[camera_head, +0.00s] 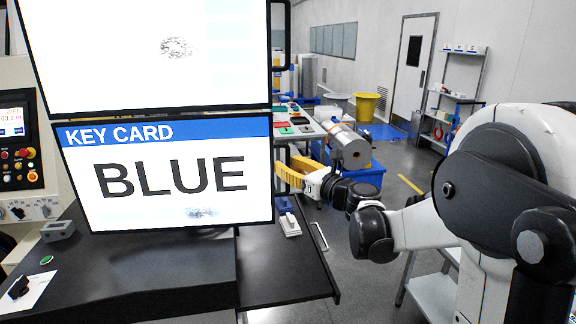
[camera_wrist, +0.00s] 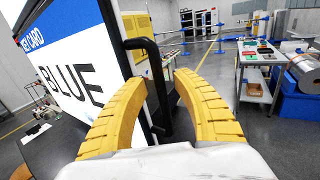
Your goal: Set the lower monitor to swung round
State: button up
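The lower monitor (camera_head: 165,195) faces me at left in the head view, showing "KEY CARD BLUE"; in the wrist view its screen (camera_wrist: 70,60) is at left, seen at a steep angle. A black bar handle (camera_wrist: 156,75) stands off its right edge. My gripper (camera_head: 280,176) is at that edge in the head view, its yellow fingers partly hidden behind the monitor. In the wrist view my gripper (camera_wrist: 160,82) is open, with the handle between its spread fingers. I see no clear contact between fingers and handle.
The upper monitor (camera_head: 150,50) hangs just above, with its own black handle (camera_head: 287,35). A dark desk (camera_head: 140,270) lies below, with a control panel (camera_head: 18,150) at left. A worktable (camera_head: 300,128) and blue bins (camera_head: 355,175) stand behind my arm.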

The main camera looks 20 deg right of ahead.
jog(key=v, duration=1.2)
jog(key=s+d+f+m+g+h+b, duration=0.1)
jog(key=s+f+m+h+b, duration=0.4)
jog(key=m, duration=0.9)
jog(key=s+d+f+m+h+b, duration=0.15)
jog(key=m+h+b, duration=0.35)
jog(key=m, duration=0.9)
jog(key=s+a+f+m+g+y+b, duration=0.1)
jog(key=s+a+f+m+g+y, duration=0.1)
jog(key=s+a+f+m+g, duration=0.2)
jog(key=s+a+f+m+g+y+b, duration=0.2)
jog(key=s+a+f+m+g, duration=0.3)
jog(key=s+f, duration=0.7)
jog(key=a+f+m, duration=0.2)
jog(key=a+f, duration=0.2)
jog(key=shift+s+m, duration=0.2)
jog(key=shift+m, duration=0.2)
